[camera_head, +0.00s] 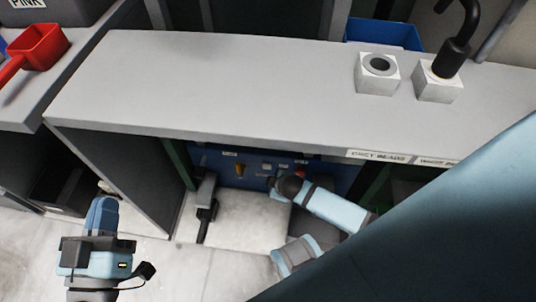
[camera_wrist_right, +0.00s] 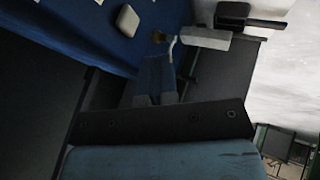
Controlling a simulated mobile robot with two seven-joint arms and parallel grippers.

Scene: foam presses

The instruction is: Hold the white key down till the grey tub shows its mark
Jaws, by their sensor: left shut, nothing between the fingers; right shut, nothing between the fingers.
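A blue panel (camera_head: 222,172) under the counter carries several small pale keys, among them a white key (camera_head: 267,166). In the right wrist view a pale rounded key (camera_wrist_right: 127,20) stands on the blue panel (camera_wrist_right: 70,30). My right gripper (camera_wrist_right: 158,62) is shut and empty, its blue fingers pointing toward the panel, beside that pale key and apart from it in the picture. In the head view my right wrist hides its fingertips. My left gripper (camera_head: 102,203) is shut and empty, low at the left, away from the panel. I cannot pick out a grey tub or its mark.
The grey counter (camera_head: 220,85) overhangs the panel. On it are two white blocks, one with a round hole (camera_head: 378,73) and one with a black hooked pipe (camera_head: 440,78). A blue bin (camera_head: 385,34) stands behind. A red scoop (camera_head: 40,48) lies at left.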

